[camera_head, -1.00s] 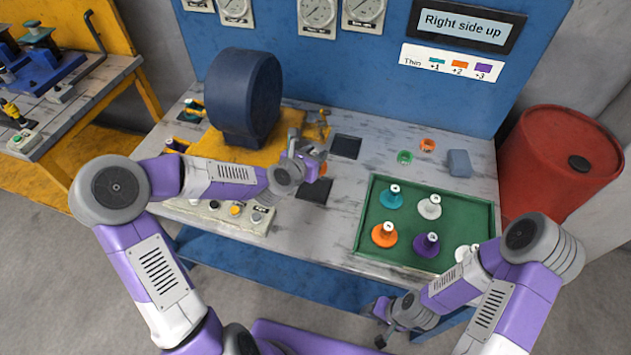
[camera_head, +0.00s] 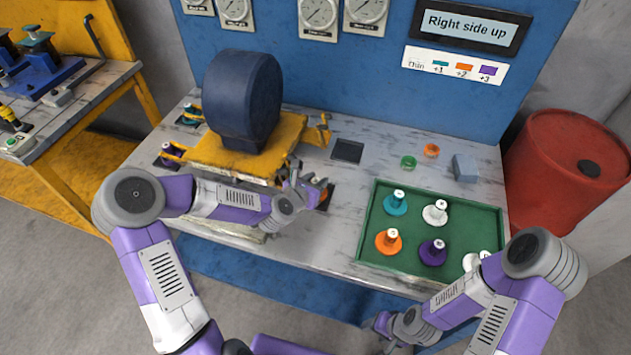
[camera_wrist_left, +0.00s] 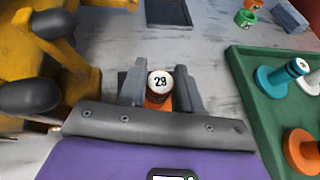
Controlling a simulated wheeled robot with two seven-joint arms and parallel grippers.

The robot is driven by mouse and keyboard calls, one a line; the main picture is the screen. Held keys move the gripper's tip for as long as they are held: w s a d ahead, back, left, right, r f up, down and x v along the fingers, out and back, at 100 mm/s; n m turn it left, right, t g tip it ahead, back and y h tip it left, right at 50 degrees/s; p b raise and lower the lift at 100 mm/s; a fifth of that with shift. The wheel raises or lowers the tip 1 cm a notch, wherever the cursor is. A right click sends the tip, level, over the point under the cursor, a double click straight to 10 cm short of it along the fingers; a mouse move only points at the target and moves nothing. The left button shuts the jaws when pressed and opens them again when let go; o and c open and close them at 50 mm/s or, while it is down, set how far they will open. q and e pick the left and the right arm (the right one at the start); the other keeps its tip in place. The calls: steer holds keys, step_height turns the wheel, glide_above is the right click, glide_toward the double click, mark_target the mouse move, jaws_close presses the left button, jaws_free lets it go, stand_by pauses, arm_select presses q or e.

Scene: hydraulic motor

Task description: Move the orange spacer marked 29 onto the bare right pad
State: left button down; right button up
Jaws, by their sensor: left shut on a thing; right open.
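The orange spacer marked 29 (camera_wrist_left: 158,84) is upright between the fingers of my left gripper (camera_wrist_left: 160,92), its white numbered top facing the left wrist camera. In the head view my left gripper (camera_head: 316,190) is shut on it at the front right dark pad (camera_head: 330,187). A bit of the spacer's orange (camera_head: 324,199) shows below the fingers. The fingers hide its base, so I cannot tell whether it touches the pad. The back right pad (camera_head: 347,151) is bare. My right gripper (camera_head: 385,328) is open and empty, low in front of the table.
The yellow motor base (camera_head: 230,158) with its dark blue drum stands close left of my left gripper. A green tray (camera_head: 375,250) with several coloured spacers lies to the right. Green and orange rings (camera_head: 431,150) and a grey block (camera_head: 465,168) lie behind it.

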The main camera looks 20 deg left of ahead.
arm_select(q)
steer(key=c, duration=0.8)
jaws_free()
steer(key=shift+f, duration=0.15)
steer(key=shift+s+a+r, duration=0.1)
steer(key=shift+s+r, duration=0.2)
steer(key=shift+r, duration=0.05)
steer(key=p+v, duration=1.1)
steer(key=p, duration=0.2)
steer(key=shift+s+p, duration=0.2)
steer(key=shift+p, duration=0.1)
steer(key=shift+s+f, duration=0.1)
